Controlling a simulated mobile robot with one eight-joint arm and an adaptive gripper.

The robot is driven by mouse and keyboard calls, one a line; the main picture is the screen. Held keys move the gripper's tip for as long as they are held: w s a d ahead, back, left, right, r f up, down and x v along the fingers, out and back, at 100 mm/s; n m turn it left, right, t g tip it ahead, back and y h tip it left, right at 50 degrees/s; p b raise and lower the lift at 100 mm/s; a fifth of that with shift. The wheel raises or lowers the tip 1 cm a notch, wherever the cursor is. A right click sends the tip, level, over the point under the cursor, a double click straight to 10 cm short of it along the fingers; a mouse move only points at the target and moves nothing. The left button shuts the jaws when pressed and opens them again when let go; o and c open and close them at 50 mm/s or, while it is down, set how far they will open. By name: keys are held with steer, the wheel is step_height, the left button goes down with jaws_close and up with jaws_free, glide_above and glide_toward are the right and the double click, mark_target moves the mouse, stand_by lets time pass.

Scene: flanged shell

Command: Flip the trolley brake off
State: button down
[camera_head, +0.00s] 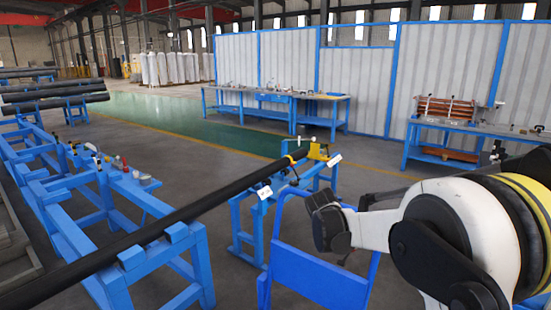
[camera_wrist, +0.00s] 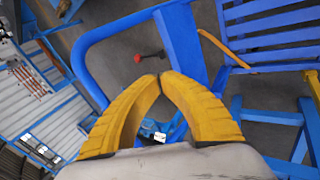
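The blue trolley (camera_head: 305,278) stands low in the middle of the head view, partly behind my arm. Its curved blue tube frame (camera_wrist: 82,58) fills the upper left of the wrist view. A small lever with a red knob (camera_wrist: 138,58), which looks like the brake, sticks out left of a blue upright. My gripper (camera_wrist: 159,76) has yellow fingers whose tips meet, with nothing seen between them. In the image the tips lie just below and right of the red knob; the depth between them is unclear. I cannot make out the lever or my fingers in the head view.
A long black pipe (camera_head: 190,215) rests on blue stands left of the trolley. Blue workbenches (camera_head: 270,105) line the corrugated wall. In the wrist view, a slatted blue frame (camera_wrist: 275,35) and a thin orange bar (camera_wrist: 222,48) lie to the right. Grey floor is open behind the trolley.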

steer(key=s+d+r+m+y, duration=0.1)
steer(key=s+r+m, duration=0.1)
steer(key=s+r, duration=0.5)
steer(key=s+r+m+y, duration=0.1)
steer(key=s+r+m, duration=0.15)
steer(key=s, duration=0.75)
steer(key=s+f+m+t+y, duration=0.1)
steer(key=s+m, duration=0.3)
steer(key=s, duration=1.7)
steer(key=shift+a+f+y, duration=0.4)
steer(key=shift+a+f, duration=0.05)
steer(key=shift+f, duration=0.2)
